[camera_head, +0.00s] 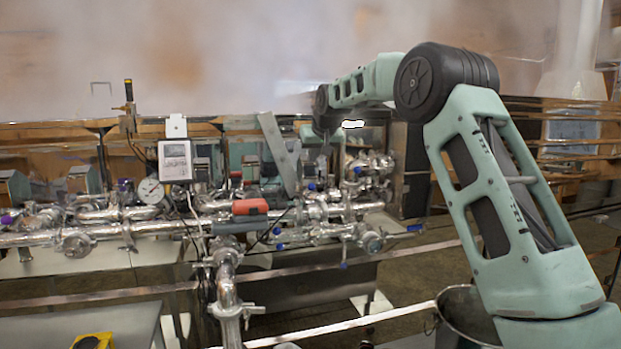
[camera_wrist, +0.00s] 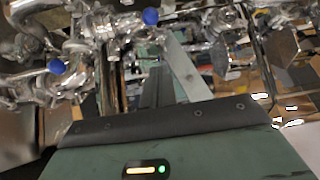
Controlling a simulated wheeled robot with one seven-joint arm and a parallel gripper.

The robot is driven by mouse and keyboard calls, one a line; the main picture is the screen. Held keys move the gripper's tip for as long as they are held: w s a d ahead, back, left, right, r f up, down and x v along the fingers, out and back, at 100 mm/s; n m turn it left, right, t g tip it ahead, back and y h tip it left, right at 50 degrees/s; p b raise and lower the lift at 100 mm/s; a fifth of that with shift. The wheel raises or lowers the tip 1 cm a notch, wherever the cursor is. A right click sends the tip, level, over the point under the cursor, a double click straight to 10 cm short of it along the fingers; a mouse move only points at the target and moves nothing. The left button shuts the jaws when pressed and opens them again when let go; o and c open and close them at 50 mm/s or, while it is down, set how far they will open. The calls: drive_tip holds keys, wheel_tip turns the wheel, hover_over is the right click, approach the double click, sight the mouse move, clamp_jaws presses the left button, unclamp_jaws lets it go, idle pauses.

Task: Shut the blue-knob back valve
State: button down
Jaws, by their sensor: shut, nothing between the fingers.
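Several blue-knobbed valves sit on the shiny steel pipework in the head view. One blue knob (camera_head: 312,186) is at the rear pipes, and another blue knob (camera_head: 357,170) is a little to its right. I cannot tell which of them is the back valve. The wrist view shows a blue knob (camera_wrist: 151,17) at the top middle and another blue knob (camera_wrist: 56,67) at the left. My gripper (camera_head: 324,166) points down above the rear pipes, apart from the knobs as far as I can see. Its dark fingers (camera_wrist: 157,74) are shut and empty. The fingertips are partly hard to make out.
A grey slanted plate (camera_head: 278,150) stands just left of my gripper. A pressure gauge (camera_head: 150,190), a white meter box (camera_head: 175,160) and a red-orange block (camera_head: 250,207) are further left. Pipes crowd the area below; hazy steam hangs above.

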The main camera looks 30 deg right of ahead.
drive_tip(key=p+x, duration=0.4)
drive_tip(key=x, duration=0.5)
drive_tip(key=shift+w+f+p, duration=0.1)
drive_tip(key=shift+w+p, duration=0.25)
drive_tip(key=shift+s+a+f+p, duration=0.1)
drive_tip(key=shift+s+f+p, duration=0.1)
drive_tip(key=shift+s, duration=0.45)
drive_tip(key=shift+s+a+f+p, duration=0.1)
drive_tip(key=shift+s+a+p, duration=0.1)
drive_tip(key=shift+s, duration=0.45)
drive_tip(key=shift+s+a+f+p, duration=0.1)
drive_tip(key=shift+s+f+p, duration=0.1)
drive_tip(key=shift+s, duration=0.45)
drive_tip(key=shift+d, duration=0.1)
